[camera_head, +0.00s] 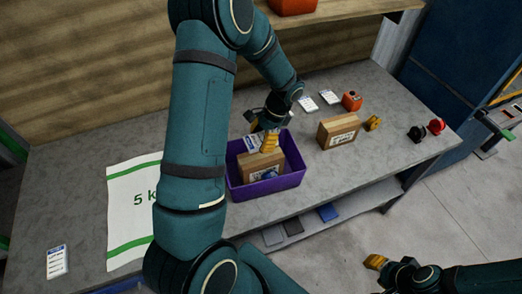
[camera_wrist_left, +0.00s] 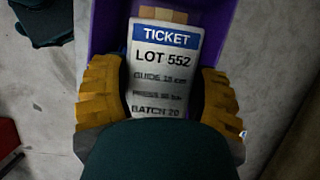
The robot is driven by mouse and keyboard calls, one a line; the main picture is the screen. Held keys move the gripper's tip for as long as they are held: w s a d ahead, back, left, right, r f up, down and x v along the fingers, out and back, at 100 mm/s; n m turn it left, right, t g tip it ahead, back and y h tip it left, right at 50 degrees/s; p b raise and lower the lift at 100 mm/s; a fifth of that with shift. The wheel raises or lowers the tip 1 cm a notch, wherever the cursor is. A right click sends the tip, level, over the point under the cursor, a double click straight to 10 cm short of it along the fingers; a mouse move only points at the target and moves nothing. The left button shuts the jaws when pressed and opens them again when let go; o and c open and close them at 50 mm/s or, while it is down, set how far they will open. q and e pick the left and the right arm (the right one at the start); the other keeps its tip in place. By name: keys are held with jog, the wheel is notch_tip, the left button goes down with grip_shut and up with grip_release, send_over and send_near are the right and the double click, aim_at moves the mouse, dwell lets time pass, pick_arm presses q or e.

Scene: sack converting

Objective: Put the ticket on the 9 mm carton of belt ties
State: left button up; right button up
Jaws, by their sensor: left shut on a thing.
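My left gripper (camera_head: 270,141) is shut on a white ticket (camera_head: 253,142) with a blue header. In the left wrist view the ticket (camera_wrist_left: 166,70) reads "LOT 552" between the two yellow fingers. Gripper and ticket are over a purple crate (camera_head: 268,188), above a brown carton (camera_head: 256,163) standing in it; whether the ticket touches the carton is unclear. Another brown carton (camera_head: 338,130) stands on the bench right of the crate. The carton sizes are too small to read. My right gripper (camera_head: 376,262) is low at the bottom right, away from the bench; its jaw opening is unclear.
White cards lie at the back of the bench (camera_head: 307,104) and at its front left (camera_head: 57,261). A "5 k" sack (camera_head: 130,205) lies left, partly behind my arm. An orange item (camera_head: 351,100), a yellow item (camera_head: 373,122) and black and red items (camera_head: 416,134) are right.

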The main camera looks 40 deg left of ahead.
aim_at(259, 156)
pick_arm(q)
notch_tip(259, 156, down, 6)
jog(key=shift+f, duration=0.1)
jog(key=shift+w+f, duration=0.1)
jog(key=shift+f, duration=0.3)
jog(key=o, duration=1.2)
jog(key=shift+f, duration=0.15)
jog(key=shift+r, duration=0.35)
jog(key=v, duration=1.1)
jog(key=shift+w+d+r, duration=0.1)
jog(key=shift+w+r, duration=0.05)
jog(key=shift+r, duration=0.2)
